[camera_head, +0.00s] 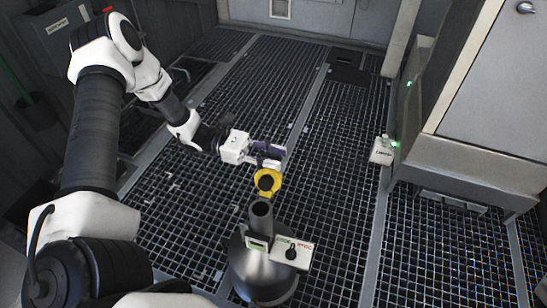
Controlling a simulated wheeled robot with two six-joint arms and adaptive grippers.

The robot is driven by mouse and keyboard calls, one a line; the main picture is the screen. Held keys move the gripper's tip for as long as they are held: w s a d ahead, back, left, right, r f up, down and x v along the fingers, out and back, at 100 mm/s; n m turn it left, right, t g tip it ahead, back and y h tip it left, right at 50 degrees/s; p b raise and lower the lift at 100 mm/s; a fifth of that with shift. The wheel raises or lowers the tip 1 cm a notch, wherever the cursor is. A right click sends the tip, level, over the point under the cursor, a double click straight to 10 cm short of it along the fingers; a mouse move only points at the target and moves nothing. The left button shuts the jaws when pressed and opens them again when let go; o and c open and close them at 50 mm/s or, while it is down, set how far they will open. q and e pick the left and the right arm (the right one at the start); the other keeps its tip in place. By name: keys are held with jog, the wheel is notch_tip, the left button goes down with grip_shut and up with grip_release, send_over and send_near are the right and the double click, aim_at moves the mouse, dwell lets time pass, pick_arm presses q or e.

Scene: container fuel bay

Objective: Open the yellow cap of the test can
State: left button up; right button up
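The test can (262,278) is a dark grey rounded can standing on the grated floor at the bottom middle. Its dark neck (261,218) points up, and its round top end shows dark. The yellow cap (267,181) appears as a yellow ring with a dark middle, just beyond the neck in the picture. Whether a hinge joins it to the neck cannot be made out. My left gripper (268,160) is right at the far side of the cap, seeming to touch or nearly touch it. Its fingers are too small and overlapped to tell their opening. My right gripper is out of view.
A small white panel with a dark knob and green and red lettering (291,252) sits at the can's right side. Grated floor around the can looks clear.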

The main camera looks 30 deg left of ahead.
pick_arm(q)
grip_shut()
jog(key=shift+s+d+r+m, duration=0.2)
jog(key=shift+s+r+m, duration=0.1)
jog(key=shift+s+m, duration=0.25)
jog(key=shift+s+d+r, duration=0.2)
jog(key=shift+s+r, duration=0.05)
jog(key=shift+s, duration=0.3)
grip_release()
jog(key=v, duration=1.2)
